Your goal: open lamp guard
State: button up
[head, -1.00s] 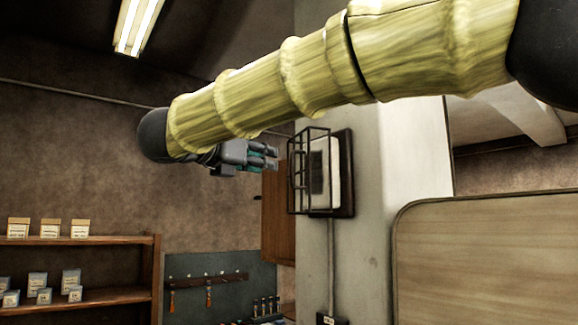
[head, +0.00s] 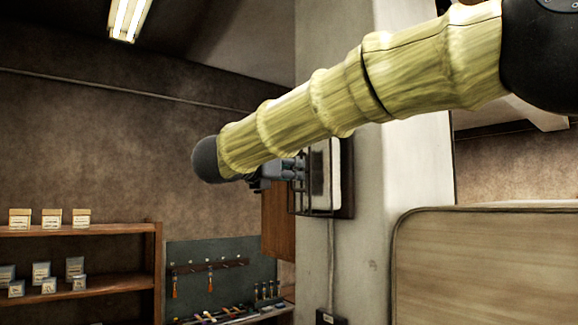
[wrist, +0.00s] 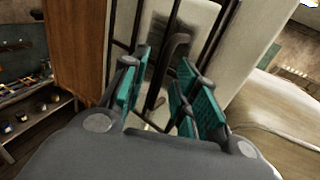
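The lamp guard (head: 298,204) is a black wire cage on a lamp unit (head: 346,180) with a pale panel, fixed to the pillar. My gripper (head: 296,169) is at the cage's near left side in the head view, partly hidden behind my arm; the arm also hides the cage's top. In the wrist view, my gripper (wrist: 163,95) has its teal-padded fingers apart, with a dark curved handle (wrist: 171,68) of the guard showing in the gap. The bars (wrist: 217,35) of the guard show beyond the fingers. I cannot tell whether any pad touches the handle.
The pillar (head: 385,200) is right of the lamp, with a wooden panel (head: 490,265) in front of it. A wooden cabinet (head: 277,220) is close by at left. Shelves (head: 90,229) with small boxes and a tool bench stand at lower left.

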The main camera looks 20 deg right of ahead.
grip_shut()
jog(key=shift+w, duration=0.1)
dwell(0.3)
